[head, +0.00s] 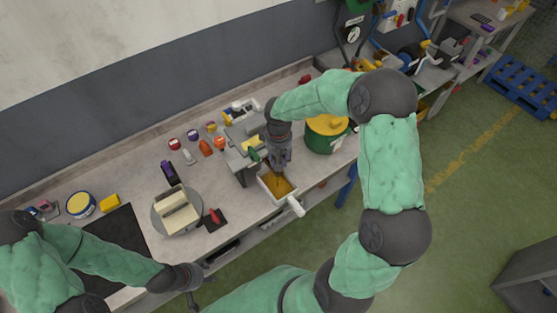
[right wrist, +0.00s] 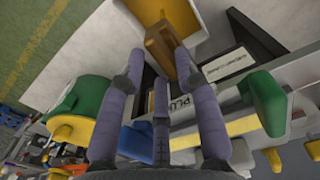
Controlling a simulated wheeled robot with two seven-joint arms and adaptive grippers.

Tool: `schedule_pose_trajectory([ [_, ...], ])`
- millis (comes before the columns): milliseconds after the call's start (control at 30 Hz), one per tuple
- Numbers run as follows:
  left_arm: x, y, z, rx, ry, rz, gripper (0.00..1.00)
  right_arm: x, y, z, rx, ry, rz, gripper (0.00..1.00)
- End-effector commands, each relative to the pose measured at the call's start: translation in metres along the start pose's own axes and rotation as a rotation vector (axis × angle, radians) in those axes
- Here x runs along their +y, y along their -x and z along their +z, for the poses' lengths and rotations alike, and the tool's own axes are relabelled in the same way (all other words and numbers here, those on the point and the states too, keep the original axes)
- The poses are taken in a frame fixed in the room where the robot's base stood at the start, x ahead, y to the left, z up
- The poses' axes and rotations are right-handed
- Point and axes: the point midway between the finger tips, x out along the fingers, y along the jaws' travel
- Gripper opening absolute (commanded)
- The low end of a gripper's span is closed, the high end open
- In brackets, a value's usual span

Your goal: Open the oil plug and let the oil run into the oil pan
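The oil pan (head: 268,194) is a pale tray with a white handle, and its inside looks amber. It stands at the bench's front edge, beside a grey machine block (head: 240,166). My right gripper (head: 279,165) points down over the pan's back end. In the right wrist view, its fingers (right wrist: 160,68) are spread around a brown block (right wrist: 160,46), probably the oil plug; whether they grip it is unclear. A label reading "PLU" (right wrist: 182,103) is partly hidden behind a finger. My left gripper (head: 192,286) hangs off the bench's front, away from the pan; its fingers are too small to judge.
A green drum with a yellow lid (head: 326,138) stands right of my right gripper. A round turntable (head: 158,222) with cream blocks and a red-handled tool (head: 215,217) are to the left. Several small bottles stand along the bench's back. The floor in front is clear.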

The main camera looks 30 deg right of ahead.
Motion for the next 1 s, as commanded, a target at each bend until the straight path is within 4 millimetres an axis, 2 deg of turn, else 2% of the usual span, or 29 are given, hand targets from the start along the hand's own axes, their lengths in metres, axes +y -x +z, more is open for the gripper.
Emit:
schedule_pose_trajectory([
  [300, 0.000, 0.000, 0.000, 0.000, 0.000, 0.000, 0.40, 0.000, 0.062, -0.001, 0.006, 0.000, 0.001, 0.33],
  [500, 0.000, 0.000, 0.000, 0.000, 0.000, 0.000, 0.40, 0.000, 0.093, -0.001, 0.005, 0.002, 0.000, 0.33],
  [700, 0.000, 0.000, 0.000, 0.000, 0.000, 0.000, 0.40, 0.000, 0.107, -0.001, 0.002, 0.000, 0.000, 0.33],
  [1000, 0.000, 0.000, 0.000, 0.000, 0.000, 0.000, 0.40, 0.000, 0.109, -0.001, 0.002, 0.000, 0.000, 0.33],
])
